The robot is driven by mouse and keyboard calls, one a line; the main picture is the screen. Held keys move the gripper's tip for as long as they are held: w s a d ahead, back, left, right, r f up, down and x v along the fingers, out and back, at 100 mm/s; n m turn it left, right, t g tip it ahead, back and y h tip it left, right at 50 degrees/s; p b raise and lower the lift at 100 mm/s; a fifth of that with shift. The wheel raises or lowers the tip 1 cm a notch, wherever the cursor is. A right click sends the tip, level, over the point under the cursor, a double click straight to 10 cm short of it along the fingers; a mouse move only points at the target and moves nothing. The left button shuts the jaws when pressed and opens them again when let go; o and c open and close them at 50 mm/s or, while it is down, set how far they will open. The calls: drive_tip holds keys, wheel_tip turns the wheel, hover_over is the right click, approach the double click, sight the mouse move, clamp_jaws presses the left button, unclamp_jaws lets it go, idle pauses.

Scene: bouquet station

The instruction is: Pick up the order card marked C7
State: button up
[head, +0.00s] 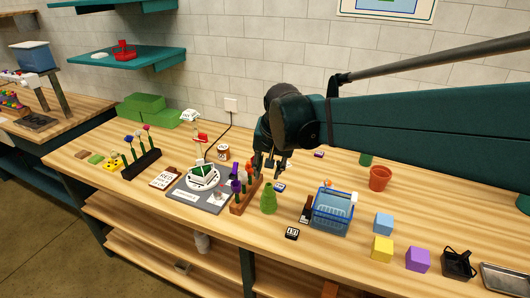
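Several small dark cards with white faces or marks lie on the wooden bench, and I cannot surely read C7 on any. One card (291,233) lies near the front edge, with small marks too unclear to read. Another card (280,187) lies just below my gripper, beside the wooden tube rack. A third small dark piece (319,154) lies farther back, right of the gripper. My gripper (272,172) points down above the bench, behind the rack, with its fingers apart and nothing seen between them. My arm reaches in from the right.
The wooden rack (239,209) with purple-topped pieces and a green cone-shaped vase (269,199) stand close to the gripper. A blue basket (333,213), colored cubes (383,249) and a terracotta pot (380,178) stand to the right. A grey board (211,205) lies left.

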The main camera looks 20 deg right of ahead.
drive_tip(key=w+d+f+m+g+p, duration=0.1)
drive_tip(key=w+d+f+m+p, duration=0.2)
drive_tip(key=w, duration=0.5)
drive_tip(key=w+d+f+m+g+p, duration=0.1)
drive_tip(key=w+d+f+m+p, duration=0.2)
drive_tip(key=w+d+p, duration=0.2)
drive_tip(key=w+d+f+m+g+p, duration=0.2)
drive_tip(key=w+d, duration=0.5)
drive_tip(key=w, duration=0.5)
drive_tip(key=shift+d+f+m+p, duration=0.5)
drive_tip(key=shift+m+p, duration=0.3)
drive_tip(key=shift+p, duration=0.6)
drive_tip(key=shift+w+d+f, duration=0.2)
drive_tip(key=shift+f, duration=0.35)
drive_tip(key=shift+f, duration=1.35)
drive_tip(key=shift+f, duration=0.1)
drive_tip(key=shift+d+f, duration=0.1)
drive_tip(key=shift+f, duration=2.35)
